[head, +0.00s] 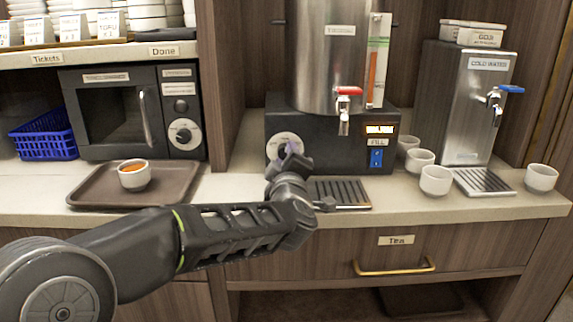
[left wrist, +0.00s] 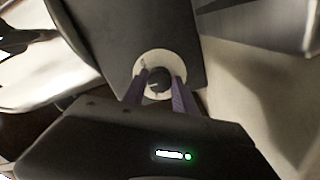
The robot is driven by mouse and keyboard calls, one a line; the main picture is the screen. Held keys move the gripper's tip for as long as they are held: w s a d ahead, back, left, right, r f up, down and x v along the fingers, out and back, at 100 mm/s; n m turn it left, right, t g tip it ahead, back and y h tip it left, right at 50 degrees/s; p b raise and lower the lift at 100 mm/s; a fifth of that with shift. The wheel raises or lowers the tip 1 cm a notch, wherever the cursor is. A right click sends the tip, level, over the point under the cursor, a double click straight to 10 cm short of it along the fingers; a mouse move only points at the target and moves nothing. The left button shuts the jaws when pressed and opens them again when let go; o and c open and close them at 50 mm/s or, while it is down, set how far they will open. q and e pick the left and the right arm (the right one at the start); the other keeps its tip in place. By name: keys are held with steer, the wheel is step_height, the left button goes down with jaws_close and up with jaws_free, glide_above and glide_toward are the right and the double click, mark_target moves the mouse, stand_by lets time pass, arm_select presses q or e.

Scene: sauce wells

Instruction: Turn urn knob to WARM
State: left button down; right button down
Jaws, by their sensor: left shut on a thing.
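The urn (head: 325,50) is a tall steel cylinder on a black base (head: 335,122) at the back of the counter. Its knob dial (head: 277,145) is a pale disc on the left of the base front, partly hidden by my left gripper (head: 290,155). In the left wrist view, the dark knob (left wrist: 158,80) sits in the middle of the pale dial, between the two purple-grey fingers of my left gripper (left wrist: 160,88), which is shut on it. The dial's markings are too small to read. My right gripper is not in view.
A red-handled tap (head: 347,92) and drip tray (head: 340,193) are right of my gripper. White cups (head: 436,180) stand near the cold water dispenser (head: 465,105). A brown tray (head: 95,188) with a filled cup (head: 134,175) lies left, before a microwave (head: 130,112).

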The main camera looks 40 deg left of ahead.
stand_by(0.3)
arm_select(q)
steer(key=c, duration=1)
jaws_free()
steer(key=v, duration=0.8)
steer(key=shift+p, duration=0.35)
steer(key=shift+w, duration=0.1)
